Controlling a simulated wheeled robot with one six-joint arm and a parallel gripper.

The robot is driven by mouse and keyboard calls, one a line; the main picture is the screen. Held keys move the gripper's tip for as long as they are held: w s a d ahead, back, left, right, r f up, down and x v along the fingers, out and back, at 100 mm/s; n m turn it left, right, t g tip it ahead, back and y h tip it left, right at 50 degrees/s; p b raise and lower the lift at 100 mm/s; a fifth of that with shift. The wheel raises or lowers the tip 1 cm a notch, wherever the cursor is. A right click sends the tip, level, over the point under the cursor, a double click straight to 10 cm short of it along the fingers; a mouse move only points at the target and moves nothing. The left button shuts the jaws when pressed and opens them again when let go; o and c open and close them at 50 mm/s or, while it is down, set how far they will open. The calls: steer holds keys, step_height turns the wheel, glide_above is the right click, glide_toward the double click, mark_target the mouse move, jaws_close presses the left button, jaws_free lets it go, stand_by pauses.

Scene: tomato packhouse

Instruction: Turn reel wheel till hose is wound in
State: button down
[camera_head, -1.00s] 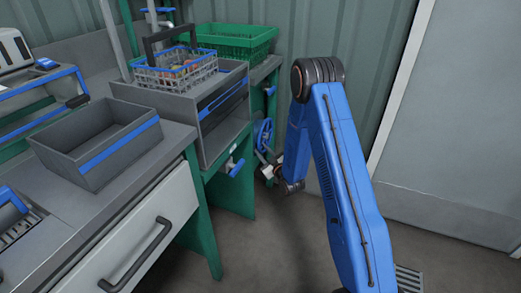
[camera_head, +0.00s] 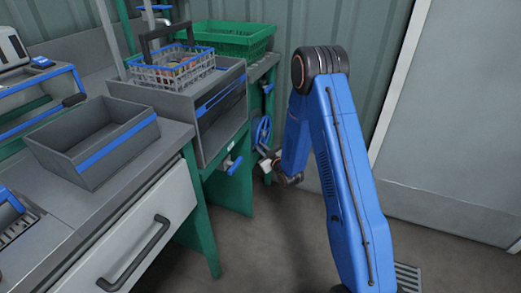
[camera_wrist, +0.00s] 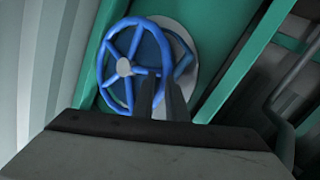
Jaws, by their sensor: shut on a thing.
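The blue spoked reel wheel (camera_head: 262,131) is on the side of the green bench frame, low at the right end of the bench. In the wrist view the wheel (camera_wrist: 107,52) fills the upper middle, with a grey hub and a pale round disc (camera_wrist: 180,50) behind it. My gripper (camera_head: 268,162) is at the wheel's lower edge. In the wrist view its dark fingers (camera_wrist: 162,98) are shut on the wheel's rim at the lower right. I cannot make out a hose in either view.
A grey box (camera_head: 130,172) with a blue stripe sits on the bench. A wire basket (camera_head: 172,76) and a green crate (camera_head: 262,36) stand behind it. A blue-handled valve (camera_head: 234,165) is left of my gripper. Open floor lies in front.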

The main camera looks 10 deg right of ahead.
mark_target(262, 132)
steer(key=shift+w+d+r+m+g+y, duration=0.2)
steer(key=shift+w+r+m+g+y, duration=0.05)
steer(key=shift+r+m+g, duration=0.85)
steer(key=shift+w+d+r+m+g+y, duration=0.2)
steer(key=shift+r+m+g, duration=0.7)
steer(key=shift+r, duration=0.4)
steer(key=shift+w+d+r+m+g+y, duration=0.15)
steer(key=shift+w+r+m+g+y, duration=0.1)
steer(key=shift+r+m+g, duration=0.85)
steer(key=shift+r, duration=0.2)
steer(key=c, duration=1.8)
jaws_free()
steer(key=shift+o, duration=0.2)
steer(key=v, duration=1.7)
steer(key=shift+s+d, duration=0.1)
steer(key=shift+d, duration=0.05)
